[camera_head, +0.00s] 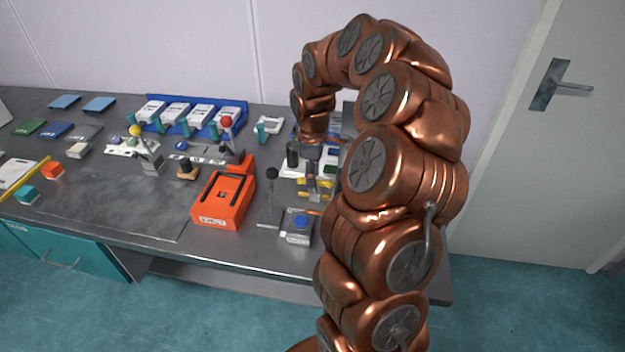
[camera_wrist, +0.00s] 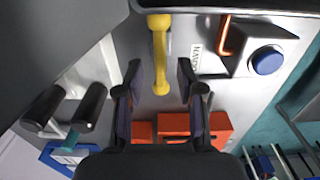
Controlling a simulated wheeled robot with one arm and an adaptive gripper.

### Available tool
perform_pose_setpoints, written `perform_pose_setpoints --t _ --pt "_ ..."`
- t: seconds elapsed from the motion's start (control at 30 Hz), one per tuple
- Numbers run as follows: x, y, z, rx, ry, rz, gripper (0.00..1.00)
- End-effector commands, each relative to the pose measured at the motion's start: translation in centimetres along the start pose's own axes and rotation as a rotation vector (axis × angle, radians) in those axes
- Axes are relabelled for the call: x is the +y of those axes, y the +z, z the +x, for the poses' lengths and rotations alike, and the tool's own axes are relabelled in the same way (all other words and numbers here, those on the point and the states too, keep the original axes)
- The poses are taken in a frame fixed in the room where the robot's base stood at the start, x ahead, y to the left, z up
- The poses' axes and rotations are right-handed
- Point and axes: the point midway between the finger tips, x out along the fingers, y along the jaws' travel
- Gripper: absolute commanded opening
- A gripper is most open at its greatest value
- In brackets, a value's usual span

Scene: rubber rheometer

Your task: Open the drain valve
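A yellow lever (camera_wrist: 160,55), which looks like the drain valve's handle, runs up and down the middle of the wrist view. It has a wider top end and a rounded lower end. Yellow parts (camera_head: 303,182) also show in the head view, below my wrist. My gripper (camera_wrist: 160,76) is open, with one dark finger on each side of the lever's lower part. Gaps show between lever and fingers, and I cannot tell their difference in depth. In the head view my gripper is small and hard to make out against the equipment, and my arm hides part of the bench there.
A grey box with a blue button (camera_wrist: 267,61) and a bent copper-coloured rod (camera_wrist: 230,38) are right of the lever. Black cylinders (camera_wrist: 90,107) stand left. An orange device (camera_head: 222,200) and a thin black-knobbed stick (camera_head: 271,175) stand left of my gripper. The bench front (camera_head: 130,222) is fairly clear.

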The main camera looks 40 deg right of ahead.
Motion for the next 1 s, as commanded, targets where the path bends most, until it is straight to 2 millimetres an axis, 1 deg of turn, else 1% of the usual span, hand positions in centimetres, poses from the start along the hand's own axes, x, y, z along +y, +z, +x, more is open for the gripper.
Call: perform_pose_setpoints --t 0.03,0.2,0.4,0.5,0.67,1.0 --pt "0.0 -0.1 -1.0 0.001 0.002 0.0 0.38" --pt "0.1 -0.1 -4.5 0.003 0.006 0.0 0.38" --pt "0.1 0.0 -7.6 0.003 0.004 0.0 0.38" --pt "0.2 0.0 -8.6 0.003 0.005 0.0 0.38" --pt "0.0 0.0 -9.2 0.001 0.001 0.0 0.38" --pt "0.0 0.0 -9.2 0.001 0.0 0.0 0.38"
